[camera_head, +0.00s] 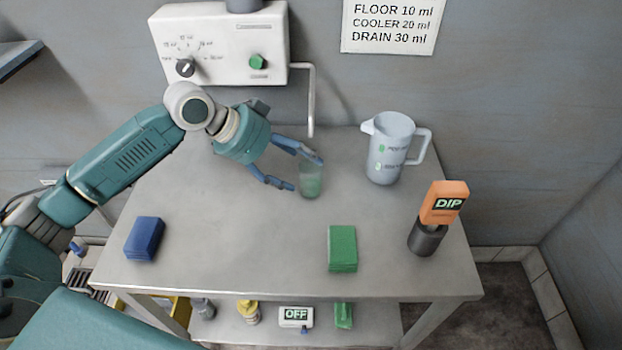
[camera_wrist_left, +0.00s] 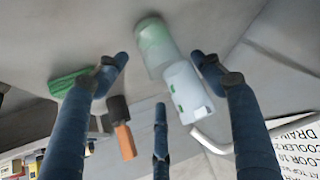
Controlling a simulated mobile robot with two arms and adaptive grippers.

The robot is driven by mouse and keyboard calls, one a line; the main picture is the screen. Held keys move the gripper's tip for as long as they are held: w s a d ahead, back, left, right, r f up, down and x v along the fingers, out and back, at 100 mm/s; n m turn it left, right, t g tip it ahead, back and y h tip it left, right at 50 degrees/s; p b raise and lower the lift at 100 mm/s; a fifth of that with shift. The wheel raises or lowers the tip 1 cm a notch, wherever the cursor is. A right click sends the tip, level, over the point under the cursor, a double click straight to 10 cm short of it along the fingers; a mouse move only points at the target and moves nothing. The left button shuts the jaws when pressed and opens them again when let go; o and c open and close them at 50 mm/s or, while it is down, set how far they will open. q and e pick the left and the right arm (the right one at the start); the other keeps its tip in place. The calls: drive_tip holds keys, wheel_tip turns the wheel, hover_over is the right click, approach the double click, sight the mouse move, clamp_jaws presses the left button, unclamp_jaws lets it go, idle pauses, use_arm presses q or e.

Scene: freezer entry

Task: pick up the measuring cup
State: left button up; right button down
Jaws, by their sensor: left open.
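The small clear measuring cup (camera_head: 311,184), with green in it, stands upright on the steel table, right of centre. In the left wrist view the cup (camera_wrist_left: 154,45) shows between and beyond two of the fingertips. My left gripper (camera_head: 306,174) is open, with its blue fingers pointing right at the cup. In the left wrist view the gripper (camera_wrist_left: 160,62) holds nothing. My right gripper is not in view.
A light grey handled jug (camera_head: 388,150) stands right of the cup. An orange DIP device (camera_head: 444,203) stands at the right edge. A green block (camera_head: 342,248) and a blue block (camera_head: 145,238) lie near the front. A wall dispenser (camera_head: 230,45) with a pipe hangs behind.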

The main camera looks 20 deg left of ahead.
sight(307, 166)
use_arm(q)
drive_tip(key=x, duration=0.2)
drive_tip(key=p+x, duration=0.1)
drive_tip(key=x, duration=0.1)
drive_tip(key=shift+w+a+f+p, duration=0.15)
drive_tip(key=shift+w+f+p, duration=0.15)
drive_tip(key=shift+f, duration=0.05)
drive_tip(key=shift+w+f, duration=0.1)
drive_tip(key=shift+f, duration=0.1)
drive_tip(key=c, duration=1)
drive_tip(key=shift+r, duration=0.1)
drive_tip(key=shift+c, duration=0.2)
drive_tip(key=shift+r+b, duration=0.3)
drive_tip(key=shift+r, duration=0.25)
wheel_tip(307, 166, up, 2)
drive_tip(key=shift+r+b, duration=0.1)
drive_tip(key=shift+b, duration=0.35)
drive_tip(key=s+a+b, duration=0.6)
drive_tip(key=s+a, duration=0.5)
drive_tip(key=a, duration=0.2)
drive_tip(key=shift+a, duration=0.3)
drive_tip(key=shift+s+a, duration=0.1)
drive_tip(key=shift+s, duration=0.1)
